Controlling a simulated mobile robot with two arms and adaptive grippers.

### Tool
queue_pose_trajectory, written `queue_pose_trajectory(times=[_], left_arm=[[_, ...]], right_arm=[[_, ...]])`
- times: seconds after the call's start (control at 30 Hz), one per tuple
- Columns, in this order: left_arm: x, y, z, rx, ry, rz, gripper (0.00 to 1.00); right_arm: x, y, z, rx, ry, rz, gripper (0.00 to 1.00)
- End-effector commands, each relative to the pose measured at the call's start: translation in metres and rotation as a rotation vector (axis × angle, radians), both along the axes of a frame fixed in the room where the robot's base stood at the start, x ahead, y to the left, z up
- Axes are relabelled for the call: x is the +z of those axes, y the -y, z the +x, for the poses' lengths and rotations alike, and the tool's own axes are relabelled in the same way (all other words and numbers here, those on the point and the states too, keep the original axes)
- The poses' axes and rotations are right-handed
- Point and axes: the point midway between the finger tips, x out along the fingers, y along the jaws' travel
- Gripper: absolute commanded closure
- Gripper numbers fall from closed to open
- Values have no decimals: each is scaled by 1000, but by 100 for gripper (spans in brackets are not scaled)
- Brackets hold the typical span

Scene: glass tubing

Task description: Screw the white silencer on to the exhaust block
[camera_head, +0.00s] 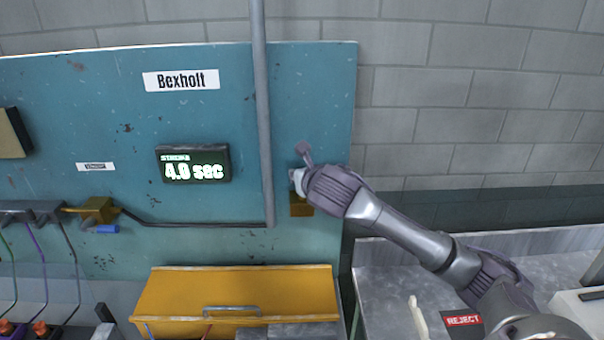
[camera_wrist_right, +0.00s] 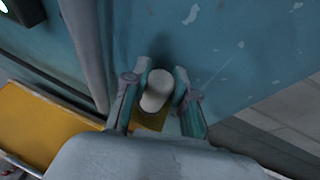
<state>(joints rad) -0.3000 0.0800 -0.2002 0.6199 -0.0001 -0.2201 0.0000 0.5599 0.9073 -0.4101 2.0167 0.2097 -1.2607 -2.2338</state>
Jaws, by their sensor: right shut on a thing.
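The white silencer (camera_wrist_right: 157,90) sits between the two fingers of my right gripper (camera_wrist_right: 158,82), which is shut on it. In the head view a small white part of the silencer (camera_head: 297,178) shows at the tip of my right gripper (camera_head: 303,170). The brass exhaust block (camera_head: 301,206) is on the teal panel near its right edge, right under the silencer. In the wrist view part of the block (camera_wrist_right: 154,121) shows behind the silencer. The contact between silencer and block is hidden, so I cannot tell how they join. My left gripper is not in view.
A grey vertical pipe (camera_head: 262,110) runs just left of the block. A yellow box with a handle (camera_head: 235,290) is below. A display (camera_head: 193,164) reads 4.0 sec. On the right bench, a pale upright object (camera_head: 417,316) stands near a red REJECT label (camera_head: 464,320).

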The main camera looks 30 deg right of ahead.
Motion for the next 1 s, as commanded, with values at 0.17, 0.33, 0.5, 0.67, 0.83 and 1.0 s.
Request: queue_pose_trajectory(times=[0.17,0.33,0.5,0.67,0.83,1.0], left_arm=[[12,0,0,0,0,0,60],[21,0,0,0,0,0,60],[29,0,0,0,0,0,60],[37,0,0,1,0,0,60],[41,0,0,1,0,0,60],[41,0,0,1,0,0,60]], right_arm=[[4,-1,0,-64,1,1,97],[4,0,0,-124,0,1,97],[4,-1,0,-183,2,1,97],[4,0,1,-237,2,2,97],[3,0,0,-276,3,0,97],[2,0,0,-281,5,0,97]])
